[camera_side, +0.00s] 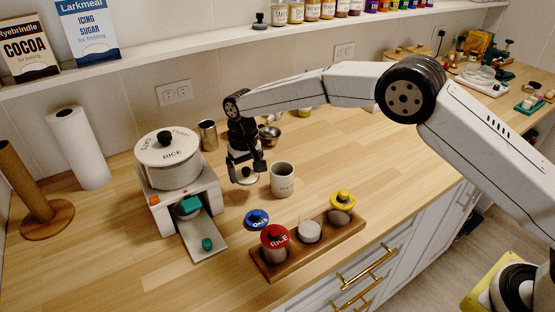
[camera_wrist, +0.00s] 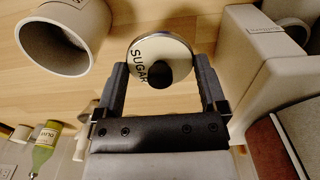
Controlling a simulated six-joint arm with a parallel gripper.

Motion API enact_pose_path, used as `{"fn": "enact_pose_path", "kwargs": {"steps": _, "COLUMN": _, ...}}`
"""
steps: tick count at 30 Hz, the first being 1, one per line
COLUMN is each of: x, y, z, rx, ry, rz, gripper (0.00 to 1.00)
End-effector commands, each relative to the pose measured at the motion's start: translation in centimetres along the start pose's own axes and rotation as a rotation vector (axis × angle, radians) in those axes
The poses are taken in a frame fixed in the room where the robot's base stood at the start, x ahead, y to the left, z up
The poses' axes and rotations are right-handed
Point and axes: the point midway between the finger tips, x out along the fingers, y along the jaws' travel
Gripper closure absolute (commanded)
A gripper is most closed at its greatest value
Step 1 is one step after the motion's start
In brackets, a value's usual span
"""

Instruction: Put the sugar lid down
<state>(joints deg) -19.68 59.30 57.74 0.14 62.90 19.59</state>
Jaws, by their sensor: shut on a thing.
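The sugar lid is a cream disc with a black knob and the word SUGAR; in the wrist view the lid (camera_wrist: 146,50) sits between my fingers. My gripper (camera_wrist: 160,72) is shut on it. In the side view my gripper (camera_side: 245,172) points down and holds the lid above the counter, left of a white mug (camera_side: 284,184).
A blue lid (camera_side: 257,217) lies on the counter behind the rack. A white dispenser (camera_side: 160,213) with a RICE pot (camera_side: 172,175) stands at left. A metal cup (camera_side: 208,134) and bowl (camera_side: 270,133) are behind my gripper. Bare counter (camera_side: 390,165) lies to the right.

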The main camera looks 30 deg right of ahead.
Motion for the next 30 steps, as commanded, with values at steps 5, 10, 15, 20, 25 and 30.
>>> {"fn": "enact_pose_path", "kwargs": {"steps": 5, "x": 1.4, "y": -0.3, "z": -1.0, "rx": 0.000, "ry": -0.001, "rz": 0.000, "gripper": 0.65}}
{"fn": "enact_pose_path", "kwargs": {"steps": 10, "x": 1.9, "y": -0.4, "z": -1.5, "rx": 0.000, "ry": 0.000, "rz": 0.000, "gripper": 0.65}}
{"fn": "enact_pose_path", "kwargs": {"steps": 15, "x": 2.0, "y": -0.5, "z": -1.6, "rx": 0.000, "ry": -0.001, "rz": 0.000, "gripper": 0.65}}
{"fn": "enact_pose_path", "kwargs": {"steps": 20, "x": 2.2, "y": -0.5, "z": -1.7, "rx": 0.000, "ry": -0.001, "rz": 0.000, "gripper": 0.65}}
{"fn": "enact_pose_path", "kwargs": {"steps": 25, "x": 3.6, "y": -0.6, "z": -1.9, "rx": 0.000, "ry": -0.003, "rz": 0.001, "gripper": 0.65}}
{"fn": "enact_pose_path", "kwargs": {"steps": 30, "x": 5.2, "y": -0.6, "z": -1.9, "rx": 0.000, "ry": -0.001, "rz": 0.000, "gripper": 0.65}}
